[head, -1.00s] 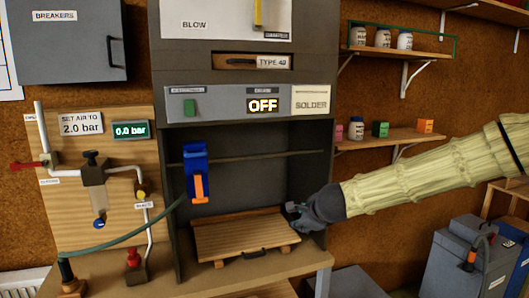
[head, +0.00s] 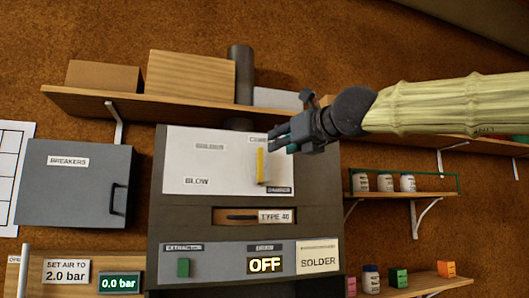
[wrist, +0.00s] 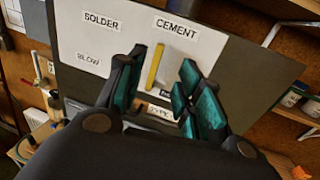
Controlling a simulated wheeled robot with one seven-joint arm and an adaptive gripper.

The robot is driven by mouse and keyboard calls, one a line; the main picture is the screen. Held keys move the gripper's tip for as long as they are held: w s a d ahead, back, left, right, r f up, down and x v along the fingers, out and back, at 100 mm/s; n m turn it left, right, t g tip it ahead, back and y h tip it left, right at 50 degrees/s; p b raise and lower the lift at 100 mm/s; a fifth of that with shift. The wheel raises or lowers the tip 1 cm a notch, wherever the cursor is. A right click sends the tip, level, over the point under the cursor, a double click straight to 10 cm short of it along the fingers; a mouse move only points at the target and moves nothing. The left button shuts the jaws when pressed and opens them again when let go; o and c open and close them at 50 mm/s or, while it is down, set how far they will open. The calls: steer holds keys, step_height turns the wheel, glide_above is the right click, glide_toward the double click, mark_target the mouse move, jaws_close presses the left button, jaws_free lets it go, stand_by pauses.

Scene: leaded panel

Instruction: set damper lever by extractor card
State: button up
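The yellow damper lever (head: 260,166) stands nearly upright on a white plate (head: 195,160) at the top of the extractor cabinet. The wrist view shows the lever (wrist: 155,66) just under the CEMENT label (wrist: 176,29), with SOLDER and BLOW labels to the left. The extractor card (head: 317,257) reads SOLDER. My gripper (head: 281,138) is open and empty in front of the plate, up and right of the lever. In the wrist view my gripper (wrist: 163,62) has its teal-padded fingers apart, with the lever seen between them; contact does not show.
Below the plate are a slot marked TYPE 40, a green switch (head: 183,267) and a display (head: 265,265) reading OFF. A shelf (head: 130,107) with boxes runs above. Jar shelves are at right, a grey breaker box (head: 75,183) at left.

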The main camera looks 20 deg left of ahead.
mark_target(261, 151)
steer(key=p+x, duration=0.2)
steer(key=x, duration=0.8)
steer(key=shift+w+a+f+p, duration=0.1)
steer(key=shift+a+f+p, duration=0.05)
steer(key=shift+p, duration=0.15)
jaws_close()
